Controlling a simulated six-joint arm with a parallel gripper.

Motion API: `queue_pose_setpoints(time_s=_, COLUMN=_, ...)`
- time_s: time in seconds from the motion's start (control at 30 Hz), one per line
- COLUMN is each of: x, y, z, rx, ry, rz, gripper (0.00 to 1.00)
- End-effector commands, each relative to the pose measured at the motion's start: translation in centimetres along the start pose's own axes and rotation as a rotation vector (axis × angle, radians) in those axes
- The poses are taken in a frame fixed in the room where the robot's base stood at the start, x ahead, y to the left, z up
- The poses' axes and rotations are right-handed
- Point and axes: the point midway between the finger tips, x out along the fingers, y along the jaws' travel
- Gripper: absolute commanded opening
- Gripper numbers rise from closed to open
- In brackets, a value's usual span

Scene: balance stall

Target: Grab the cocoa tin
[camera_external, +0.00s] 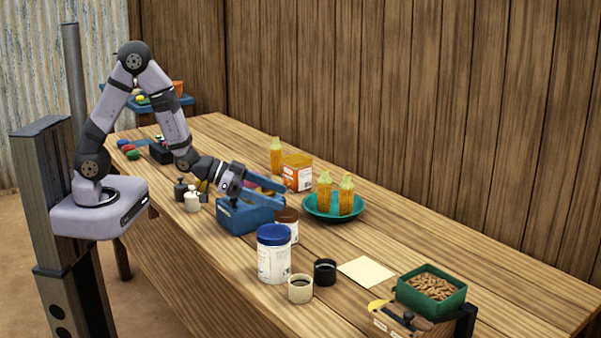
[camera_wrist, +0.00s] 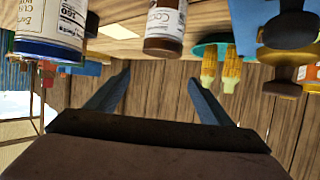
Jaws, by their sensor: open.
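The cocoa tin (camera_external: 287,224) has a brown lid and a pale label. In the external view it stands upright on the table behind a white tub with a blue lid, which hides part of it. In the wrist view the cocoa tin (camera_wrist: 165,22) shows at the top with its label readable in part, cut off by the frame edge. My gripper (camera_external: 284,197) is open and empty, above the table and just behind the tin. Its two fingers (camera_wrist: 158,78) are spread apart in the wrist view, with the tin beyond their tips.
The white tub (camera_external: 273,256) stands close in front of the tin. A blue body (camera_external: 243,216) sits beneath my gripper.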

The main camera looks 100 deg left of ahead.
Motion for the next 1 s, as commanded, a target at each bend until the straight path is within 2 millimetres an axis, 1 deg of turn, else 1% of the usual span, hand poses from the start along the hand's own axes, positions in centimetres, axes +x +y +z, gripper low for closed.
queue_pose_setpoints(time_s=0.03, x=0.5, y=0.0, z=1.3, rx=-0.001, ry=-0.005, rz=0.000, gripper=0.74)
queue_pose_setpoints(time_s=0.1, x=1.0, y=0.0, z=2.4, rx=-0.001, ry=-0.003, rz=0.001, gripper=0.74)
queue_pose_setpoints(time_s=0.2, x=1.5, y=0.0, z=3.5, rx=0.001, ry=0.000, rz=0.000, gripper=0.74)
queue_pose_setpoints(time_s=0.3, x=1.9, y=0.0, z=4.3, rx=0.001, ry=0.003, rz=-0.001, gripper=0.74)
queue_pose_setpoints(time_s=0.4, x=2.0, y=0.0, z=4.6, rx=0.003, ry=0.004, rz=-0.001, gripper=0.74)
queue_pose_setpoints(time_s=0.57, x=2.2, y=0.0, z=4.7, rx=0.004, ry=0.005, rz=-0.001, gripper=0.74)
queue_pose_setpoints(time_s=0.83, x=4.0, y=0.1, z=4.6, rx=0.003, ry=0.004, rz=0.000, gripper=0.74)
queue_pose_setpoints(time_s=1.0, x=4.2, y=0.0, z=4.6, rx=0.003, ry=0.004, rz=-0.001, gripper=0.74)
